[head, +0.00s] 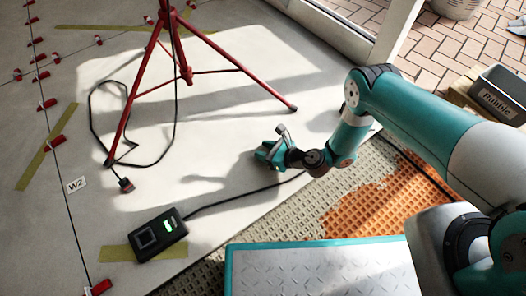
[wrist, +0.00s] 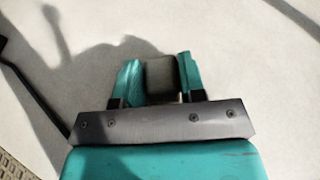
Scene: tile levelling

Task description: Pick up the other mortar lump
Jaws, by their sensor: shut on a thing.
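My gripper (head: 266,154) is low over the pale tiled floor in the head view, to the right of the red tripod. In the wrist view its two teal fingers (wrist: 160,66) are shut on a small dark grey block, which looks like the mortar lump (wrist: 162,80). The lump sits between the fingers, with its lower part hidden by the gripper's body. In the head view the lump cannot be made out clearly at the fingers. I cannot tell whether it touches the floor. No other mortar lump is clear in either view.
The red tripod (head: 184,62) stands left of my gripper. A black device (head: 158,235) with a green light trails a cable toward it. Red clips (head: 47,104) line the tile joints. A grey Rubble bin (head: 497,95) is at the right. Orange membrane (head: 375,208) lies below my arm.

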